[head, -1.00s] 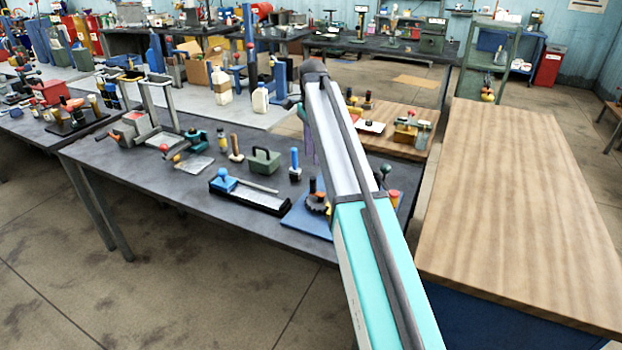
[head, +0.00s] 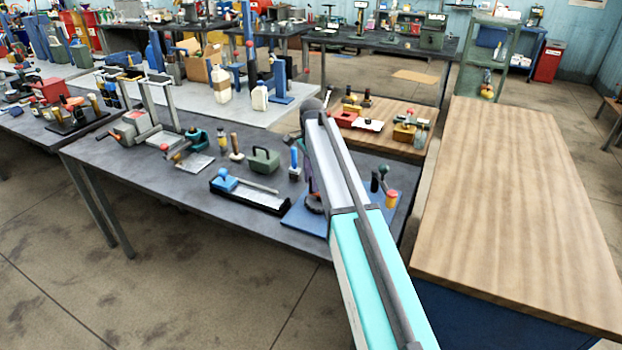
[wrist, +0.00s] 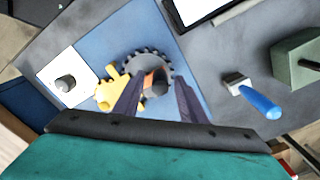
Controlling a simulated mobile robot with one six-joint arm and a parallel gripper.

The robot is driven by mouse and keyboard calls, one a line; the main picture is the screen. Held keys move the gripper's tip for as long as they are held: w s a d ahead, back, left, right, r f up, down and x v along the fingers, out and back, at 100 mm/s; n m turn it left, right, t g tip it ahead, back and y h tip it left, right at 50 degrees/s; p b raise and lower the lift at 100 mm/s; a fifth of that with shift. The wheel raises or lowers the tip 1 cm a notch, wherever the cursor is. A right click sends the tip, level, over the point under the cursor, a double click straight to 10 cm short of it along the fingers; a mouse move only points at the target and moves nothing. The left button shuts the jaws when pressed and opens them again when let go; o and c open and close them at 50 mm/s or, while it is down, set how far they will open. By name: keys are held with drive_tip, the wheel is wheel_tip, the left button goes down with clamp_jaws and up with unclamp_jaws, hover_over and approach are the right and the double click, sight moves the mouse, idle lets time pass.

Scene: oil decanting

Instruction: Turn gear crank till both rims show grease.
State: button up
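A dark toothed gear (wrist: 137,57) and a smaller yellow gear (wrist: 106,92) sit side by side on a blue base plate (wrist: 98,42) in the wrist view. In the head view the blue plate (head: 297,218) is at the table's front right, partly covered by my arm, with the dark gear (head: 313,204) beside it. My gripper (wrist: 160,82) is over the dark gear, its two purple fingers apart. An orange part and a dark round knob (wrist: 156,85), perhaps the crank handle, show between the fingers. I cannot tell whether they touch it. Grease on the rims is not discernible.
A white square piece with a grey knob (wrist: 66,83) lies left of the gears. A blue-handled brush-like tool (wrist: 260,101) and a green box (wrist: 298,60) are to the right. In the head view, a black tray (head: 250,197) lies left of the plate, and the wooden bench (head: 520,200) is clear.

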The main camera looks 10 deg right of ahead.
clamp_jaws()
drive_tip(key=shift+s+n, duration=0.1)
drive_tip(key=shift+n, duration=0.2)
